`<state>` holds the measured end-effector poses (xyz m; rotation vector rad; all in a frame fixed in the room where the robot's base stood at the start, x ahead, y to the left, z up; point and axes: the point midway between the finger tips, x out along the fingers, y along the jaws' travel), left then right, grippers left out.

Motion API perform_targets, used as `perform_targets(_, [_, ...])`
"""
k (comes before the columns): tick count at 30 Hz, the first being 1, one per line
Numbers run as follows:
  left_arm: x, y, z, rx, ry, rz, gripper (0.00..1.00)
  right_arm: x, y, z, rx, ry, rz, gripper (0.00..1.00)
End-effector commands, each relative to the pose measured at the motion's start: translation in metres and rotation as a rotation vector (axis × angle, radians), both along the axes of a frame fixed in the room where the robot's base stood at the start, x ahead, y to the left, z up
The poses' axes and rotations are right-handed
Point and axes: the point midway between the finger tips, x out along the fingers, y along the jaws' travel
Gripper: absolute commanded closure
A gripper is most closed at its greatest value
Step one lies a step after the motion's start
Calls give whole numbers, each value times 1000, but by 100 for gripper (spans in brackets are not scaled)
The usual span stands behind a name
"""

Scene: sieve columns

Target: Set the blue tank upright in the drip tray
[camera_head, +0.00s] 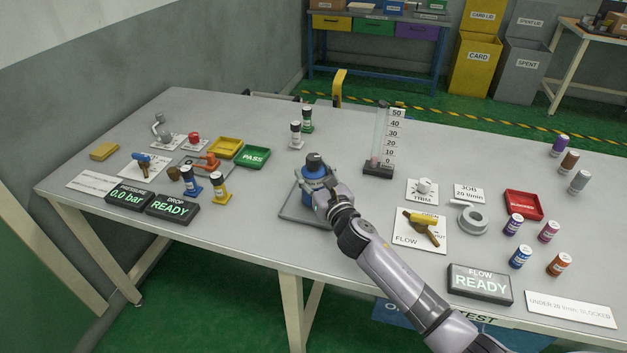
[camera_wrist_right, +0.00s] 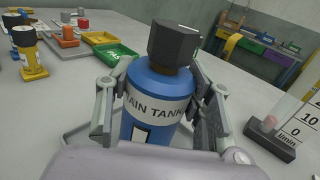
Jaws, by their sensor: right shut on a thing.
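The blue tank (camera_head: 314,164), with a black cap and a white label reading "…AIN TANK", is about upright at the grey drip tray (camera_head: 295,213) in the middle of the table. My right gripper (camera_head: 322,190) is shut on it from the near side. In the right wrist view the tank (camera_wrist_right: 155,103) sits between the two fingers (camera_wrist_right: 160,105). Its base is hidden, so I cannot tell whether it touches the tray floor. My left gripper is not in view.
A flow column (camera_head: 379,145) stands behind, to the right. Two dark-capped bottles (camera_head: 296,136) stand behind the tank. A green PASS tray (camera_head: 253,157) and small blue and yellow bottles (camera_head: 220,189) are to the left. A yellow-handled FLOW valve (camera_head: 421,228) is to the right.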

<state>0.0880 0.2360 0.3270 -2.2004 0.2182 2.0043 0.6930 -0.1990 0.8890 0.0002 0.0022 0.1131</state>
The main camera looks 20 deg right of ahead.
Motion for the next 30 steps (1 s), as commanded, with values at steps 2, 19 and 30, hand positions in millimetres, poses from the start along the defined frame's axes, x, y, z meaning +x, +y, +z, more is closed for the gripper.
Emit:
perform_targets(2, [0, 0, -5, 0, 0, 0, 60, 0, 0, -8, 2, -4, 0, 96])
perform_targets(19, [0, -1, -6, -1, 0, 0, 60, 0, 0, -13, -1, -1, 0, 42])
perform_targets(30, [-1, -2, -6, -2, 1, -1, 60, 0, 0, -13, -1, -1, 0, 32])
